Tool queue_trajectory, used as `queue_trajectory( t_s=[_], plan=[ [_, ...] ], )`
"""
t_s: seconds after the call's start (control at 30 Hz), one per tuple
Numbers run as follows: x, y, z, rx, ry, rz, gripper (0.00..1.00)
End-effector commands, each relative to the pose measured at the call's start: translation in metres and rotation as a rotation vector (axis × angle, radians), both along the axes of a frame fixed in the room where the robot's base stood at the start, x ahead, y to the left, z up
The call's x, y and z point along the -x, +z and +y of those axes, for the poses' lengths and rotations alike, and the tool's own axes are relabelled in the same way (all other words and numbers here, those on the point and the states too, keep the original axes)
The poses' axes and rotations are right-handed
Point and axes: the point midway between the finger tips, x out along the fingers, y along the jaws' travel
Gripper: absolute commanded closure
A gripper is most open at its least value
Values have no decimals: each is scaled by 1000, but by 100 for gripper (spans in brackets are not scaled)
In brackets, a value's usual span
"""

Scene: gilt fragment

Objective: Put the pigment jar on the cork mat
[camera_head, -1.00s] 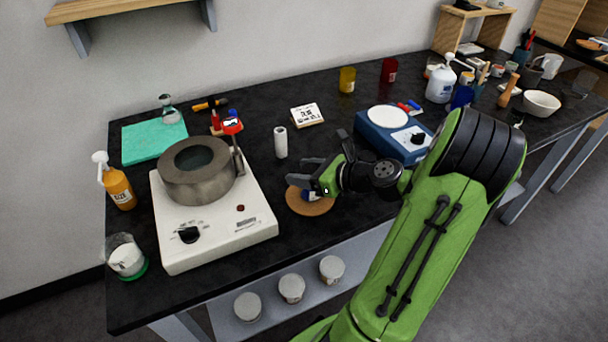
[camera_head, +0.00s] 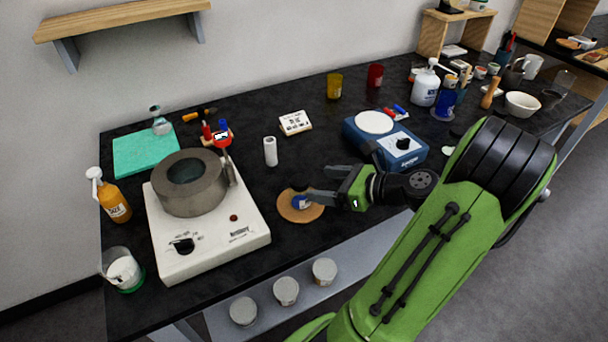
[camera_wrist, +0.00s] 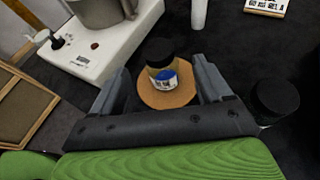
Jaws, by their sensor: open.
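The pigment jar (camera_wrist: 161,66), a small glass jar with a black lid and a blue and white label, stands upright on the round cork mat (camera_wrist: 182,97) in the wrist view. In the head view the cork mat (camera_head: 310,213) lies near the front of the table, with the jar (camera_head: 298,202) partly hidden by my gripper. My gripper (camera_head: 316,184) is open, its fingers pointing left towards the jar. In the wrist view the open fingers (camera_wrist: 158,75) are at either side of the mat, with visible gaps between them and the jar.
A white hotplate with a grey pot (camera_head: 190,184) stands left of the mat. A white cylinder (camera_head: 270,152) stands behind it, and a blue scale (camera_head: 360,133) is at back right. A black-lidded jar (camera_wrist: 276,98) is close outside my right finger in the wrist view.

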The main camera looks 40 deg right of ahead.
Motion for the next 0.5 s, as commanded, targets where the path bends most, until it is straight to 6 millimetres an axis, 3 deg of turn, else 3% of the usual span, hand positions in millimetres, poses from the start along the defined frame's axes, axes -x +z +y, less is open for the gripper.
queue_trajectory(
  t_s=[0.13, 0.27, 0.4, 0.5],
  plan=[
    [20, 10, -6, -1, -1, -1, 22],
    [15, 11, 9, 76, 81, 31, 22],
    [-11, 9, 69, 407, 418, 134, 22],
    [-18, 12, 119, 723, 737, 177, 22]
  ],
)
